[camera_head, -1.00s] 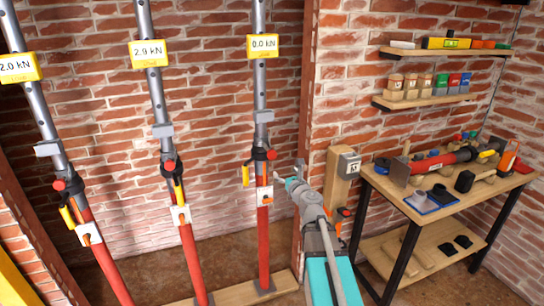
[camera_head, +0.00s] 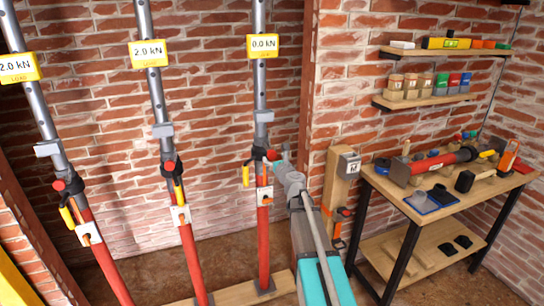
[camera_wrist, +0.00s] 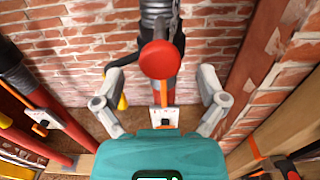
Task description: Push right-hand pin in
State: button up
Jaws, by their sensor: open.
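The right-hand prop (camera_head: 264,235) is a red lower tube with a grey upper tube and a black collar. Its pin has a round red knob (camera_head: 271,155). In the wrist view the red knob (camera_wrist: 160,60) faces the camera, centred between the fingers. My gripper (camera_head: 279,165) is at the right side of the collar, close to the knob. In the wrist view my gripper (camera_wrist: 160,80) is open, with one finger on each side of the knob and a gap to each. Whether anything touches the knob is unclear.
The middle prop (camera_head: 188,255) and left prop (camera_head: 105,265) stand to the left, with red knobs and yellow handles. The right-hand display (camera_head: 263,46) reads 0.0 kN. A wooden post (camera_head: 339,190) and a tool bench (camera_head: 445,200) stand to the right.

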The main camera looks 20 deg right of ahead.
jog(key=shift+w, duration=1.3)
jog(key=shift+c, duration=0.2)
